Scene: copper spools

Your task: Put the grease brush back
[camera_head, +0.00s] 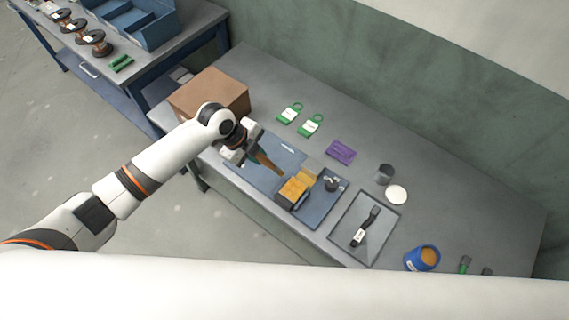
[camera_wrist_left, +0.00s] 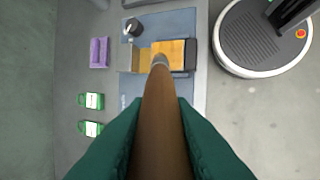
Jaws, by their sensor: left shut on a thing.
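My left gripper (camera_head: 243,152) is shut on a brown, tapered, handle-like thing (camera_head: 268,162), which I take for the grease brush. It points down and right over the blue mat (camera_head: 255,178), toward an open yellow-orange box (camera_head: 296,188). In the left wrist view the brown handle (camera_wrist_left: 162,120) runs between the dark green fingers to a grey tip by the box (camera_wrist_left: 172,52). Whether the tip touches the box is unclear. A black tool with a white label (camera_head: 366,226) lies in a grey tray (camera_head: 381,247). My right gripper is not in view.
A cardboard box (camera_head: 212,93) stands behind the gripper. Green tags (camera_head: 311,125), a purple packet (camera_head: 341,151), a dark grey cup (camera_head: 384,174), a white disc (camera_head: 397,194) and a blue can with orange contents (camera_head: 424,257) are on the bench. The bench's back right is clear.

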